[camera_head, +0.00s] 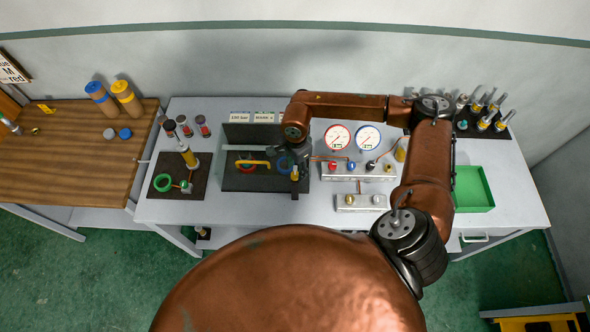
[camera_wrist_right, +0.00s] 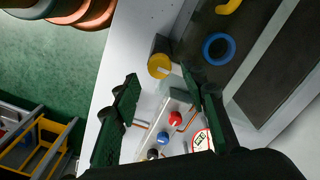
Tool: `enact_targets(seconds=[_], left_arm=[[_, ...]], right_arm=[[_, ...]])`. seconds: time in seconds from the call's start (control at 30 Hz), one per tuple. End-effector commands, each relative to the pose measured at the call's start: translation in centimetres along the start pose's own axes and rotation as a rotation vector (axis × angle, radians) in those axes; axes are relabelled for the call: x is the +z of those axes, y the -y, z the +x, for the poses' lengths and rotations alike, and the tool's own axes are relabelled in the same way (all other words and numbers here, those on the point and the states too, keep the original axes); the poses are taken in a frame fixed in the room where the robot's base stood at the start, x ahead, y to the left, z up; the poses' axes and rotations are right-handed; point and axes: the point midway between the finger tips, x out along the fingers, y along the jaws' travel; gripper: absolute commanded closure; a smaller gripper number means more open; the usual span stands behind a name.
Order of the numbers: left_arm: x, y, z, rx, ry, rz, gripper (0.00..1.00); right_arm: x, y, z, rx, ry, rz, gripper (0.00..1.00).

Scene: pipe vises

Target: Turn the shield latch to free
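The dark vise station (camera_head: 240,180) stands at the middle of the table, with a yellow bar handle (camera_head: 252,163), a red ring and a blue ring (camera_head: 285,163). A small yellow knob with a pale lever (camera_wrist_right: 159,66) sits on a dark block at the station's edge; I take it for the shield latch. It also shows in the head view (camera_head: 294,174) just below my gripper. My right gripper (camera_wrist_right: 160,82) is open, its two dark fingers spread on either side of the knob's line, with nothing between them. My left gripper is out of view.
Right of the station stands a gauge panel (camera_head: 352,170) with two dials and coloured knobs. A green tray (camera_head: 473,189) and a tool rack (camera_head: 484,122) lie farther right. A dark board with a green ring (camera_head: 180,177) is at the left.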

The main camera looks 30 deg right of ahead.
Motion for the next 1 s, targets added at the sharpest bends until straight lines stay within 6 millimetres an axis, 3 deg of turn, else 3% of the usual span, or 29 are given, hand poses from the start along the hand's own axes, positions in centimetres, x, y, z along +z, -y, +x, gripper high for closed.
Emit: enact_targets(seconds=[0.2,0.57,1.0], left_arm=[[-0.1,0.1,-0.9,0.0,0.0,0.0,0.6],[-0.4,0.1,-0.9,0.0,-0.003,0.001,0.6],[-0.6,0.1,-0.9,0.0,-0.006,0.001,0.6]], right_arm=[[0.2,0.0,2.4,0.002,0.003,-0.001,0.6],[0.3,0.1,2.9,-0.001,0.003,-0.004,0.61],[0.3,0.1,2.9,-0.001,0.003,-0.004,0.91]])
